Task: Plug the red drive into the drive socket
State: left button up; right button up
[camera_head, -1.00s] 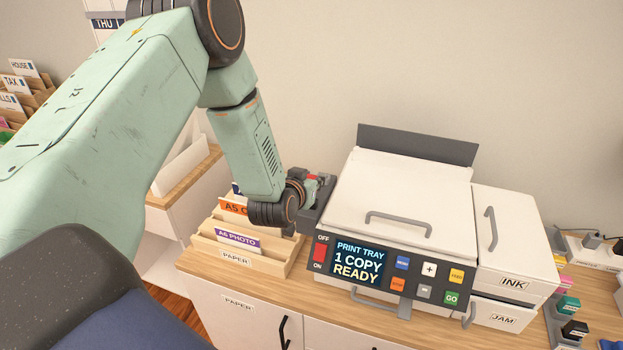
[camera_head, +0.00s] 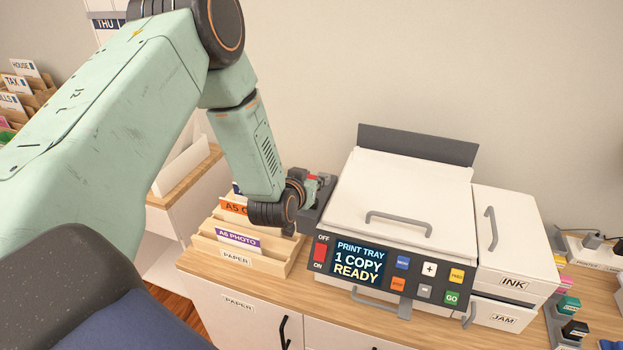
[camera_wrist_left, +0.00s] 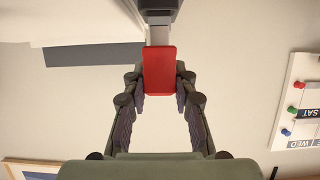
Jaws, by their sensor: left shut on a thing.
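The red drive (camera_wrist_left: 159,72) sits between the fingertips of my left gripper (camera_wrist_left: 160,88), which is shut on it, in the left wrist view. Its pale metal plug (camera_wrist_left: 159,35) points to a dark grey block (camera_wrist_left: 158,5), which looks like the drive socket. The plug's end meets the block's edge in the picture; I cannot tell how far it is in. In the head view a small red part of the drive (camera_head: 313,177) shows by the grey block (camera_head: 318,207) at the printer's left side. My right gripper is not in view.
The white printer (camera_head: 405,190) stands on the wooden counter, just right of the gripper. A wooden paper rack (camera_head: 240,258) is just left and in front. Coloured ink pieces (camera_head: 568,305) stand at the far right.

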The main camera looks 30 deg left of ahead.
pick_arm(q)
jog(key=shift+f+b, duration=0.85)
jog(key=shift+f, duration=0.3)
jog(key=shift+f, duration=0.2)
jog(key=o, duration=1)
jog(key=v, duration=1.2)
jog(key=shift+s, duration=0.1)
